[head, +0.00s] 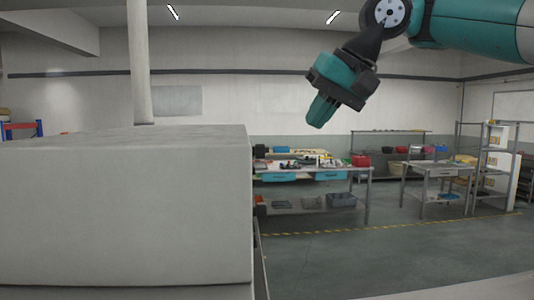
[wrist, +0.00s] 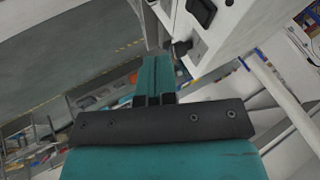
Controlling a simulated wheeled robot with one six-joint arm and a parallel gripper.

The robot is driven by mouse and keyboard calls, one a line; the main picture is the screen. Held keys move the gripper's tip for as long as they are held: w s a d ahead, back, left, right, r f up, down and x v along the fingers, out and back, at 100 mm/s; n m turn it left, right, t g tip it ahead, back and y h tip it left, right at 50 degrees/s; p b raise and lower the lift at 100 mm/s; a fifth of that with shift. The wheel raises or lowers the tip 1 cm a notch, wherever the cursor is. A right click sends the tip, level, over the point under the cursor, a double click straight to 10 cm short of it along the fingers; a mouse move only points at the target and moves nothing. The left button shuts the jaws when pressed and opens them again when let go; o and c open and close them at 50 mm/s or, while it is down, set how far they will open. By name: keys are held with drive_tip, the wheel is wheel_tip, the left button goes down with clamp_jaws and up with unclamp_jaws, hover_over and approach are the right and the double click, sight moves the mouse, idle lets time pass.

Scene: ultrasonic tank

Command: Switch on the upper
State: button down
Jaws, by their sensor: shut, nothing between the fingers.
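My gripper (head: 318,121) is shut and empty, hanging in the air right of the big pale box (head: 125,210) in the head view. Its teal fingers (wrist: 154,66) point up the picture in the wrist view. There a pale panel (wrist: 222,42) shows at top right, with a black switch-like part (wrist: 202,12) in a recess and a smaller dark part (wrist: 182,48) sticking out nearer the fingertips. The fingertips appear just left of the smaller part; I cannot tell whether they touch it. I cannot tell which part is the upper one. The head view shows no switch.
A pale column (head: 139,65) rises behind the box. A workbench (head: 310,172) with bins stands beyond, a metal table (head: 440,172) and shelf rack (head: 492,165) stand at right. The floor (head: 390,250) between is clear.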

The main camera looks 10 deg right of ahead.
drive_tip(key=w+a+f+b, duration=0.3)
drive_tip(key=a+f+b, duration=0.4)
drive_tip(key=a+f, duration=0.1)
drive_tip(key=shift+w+a+f, duration=0.25)
drive_tip(key=shift+w+f, duration=0.05)
drive_tip(key=shift+f, duration=0.05)
